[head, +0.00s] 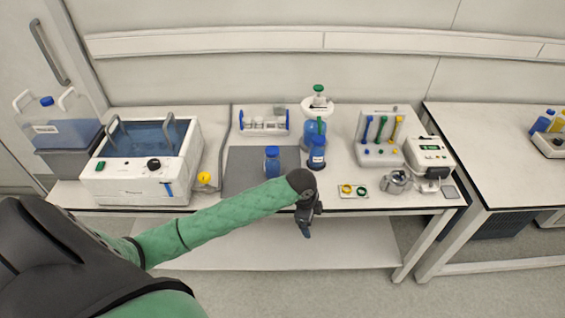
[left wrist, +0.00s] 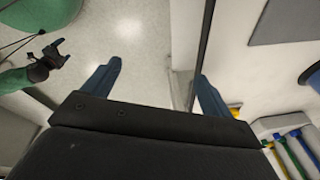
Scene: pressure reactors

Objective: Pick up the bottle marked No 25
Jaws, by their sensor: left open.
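One blue bottle (head: 272,162) is on the grey mat (head: 240,172). The label numbers are too small to read, so I cannot tell which is No 25. My left gripper (head: 306,222) is at the bench's front edge, below and in front of the right bottle. In the left wrist view it (left wrist: 158,75) is open and empty. My right gripper (left wrist: 50,62) shows small there, its jaws unclear.
A white water bath (head: 145,185) stands at the left. A tube rack (head: 262,122) is at the back. A stand with coloured tools (head: 380,150), a metal pot (head: 396,182) and a small tray with rings (head: 353,190) are to the right. A second bench (head: 480,150) lies beyond a gap.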

